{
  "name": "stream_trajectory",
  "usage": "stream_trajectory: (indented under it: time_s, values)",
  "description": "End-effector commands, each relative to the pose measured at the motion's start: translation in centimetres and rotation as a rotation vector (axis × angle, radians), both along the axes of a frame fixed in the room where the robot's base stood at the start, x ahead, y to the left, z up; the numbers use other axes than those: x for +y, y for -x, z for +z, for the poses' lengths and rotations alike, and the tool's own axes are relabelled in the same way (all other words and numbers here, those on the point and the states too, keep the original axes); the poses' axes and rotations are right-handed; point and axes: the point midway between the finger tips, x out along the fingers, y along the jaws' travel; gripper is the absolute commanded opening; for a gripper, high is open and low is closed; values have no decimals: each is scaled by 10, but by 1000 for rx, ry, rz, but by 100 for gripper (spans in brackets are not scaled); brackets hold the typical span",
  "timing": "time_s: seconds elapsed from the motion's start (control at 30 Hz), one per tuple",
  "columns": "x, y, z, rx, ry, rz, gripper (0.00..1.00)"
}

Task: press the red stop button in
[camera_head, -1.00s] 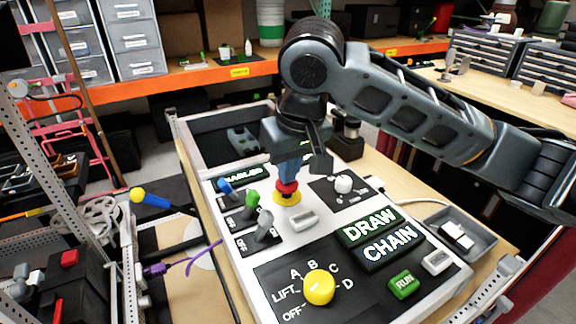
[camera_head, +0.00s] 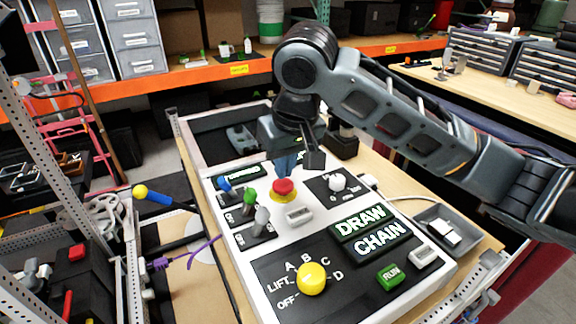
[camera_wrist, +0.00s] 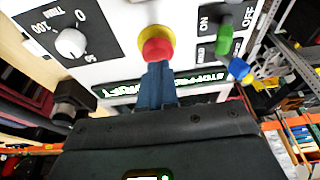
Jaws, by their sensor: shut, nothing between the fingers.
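The red stop button (camera_head: 283,187) sits on a yellow collar (camera_head: 283,198) on the white control panel (camera_head: 300,238). In the wrist view the red button (camera_wrist: 157,50) is straight ahead of the fingertips. My gripper (camera_head: 286,172) is shut and empty, its blue fingers pointing down just above the button. In the wrist view the fingertips (camera_wrist: 158,68) are at the button's near edge; whether they touch it I cannot tell. A lit sign (camera_head: 240,171) on the panel seems to read STOPPED; it also shows upside down in the wrist view (camera_wrist: 205,77).
Blue, green and grey toggle levers (camera_head: 250,200) stand left of the button. A white knob (camera_head: 337,182) is to its right. A yellow selector knob (camera_head: 312,279), DRAW CHAIN sign (camera_head: 370,232) and green RUN button (camera_head: 390,275) lie nearer.

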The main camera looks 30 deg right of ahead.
Motion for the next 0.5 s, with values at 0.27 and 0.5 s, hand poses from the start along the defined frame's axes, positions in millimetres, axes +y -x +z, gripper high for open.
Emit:
stream_trajectory:
  time_s: [0.27,0.5]
  values:
    - [0,2,60,-17,-3,3,0]
    - [-2,14,104,-18,2,1,0]
